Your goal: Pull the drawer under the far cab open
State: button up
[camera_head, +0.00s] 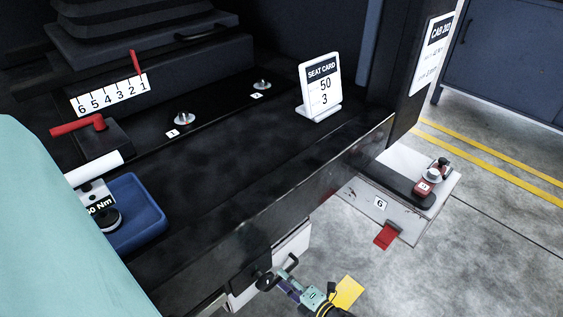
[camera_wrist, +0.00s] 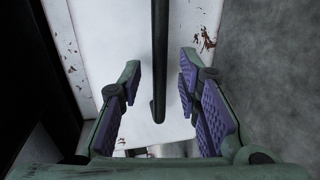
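A white drawer front (camera_head: 294,247) shows below the dark cab floor's edge, with a black bar handle (camera_head: 291,262) on it. My gripper (camera_head: 287,286) is at this handle, at the bottom of the head view. In the wrist view, the open fingers (camera_wrist: 160,100) stand on either side of the black handle bar (camera_wrist: 160,50), with a gap on both sides. The white, rust-flecked panel (camera_wrist: 185,40) lies behind the bar. How far the drawer stands out is hard to tell.
A black knob (camera_head: 264,282) sits left of the handle. A white step marked 6 (camera_head: 365,203) with a red tab (camera_head: 386,236) juts out at the right. A blue tray (camera_head: 150,205) and seat card (camera_head: 320,87) are on the cab floor.

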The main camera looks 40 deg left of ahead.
jog(key=shift+x, duration=1.15)
jog(key=shift+d, duration=0.1)
grip_shut()
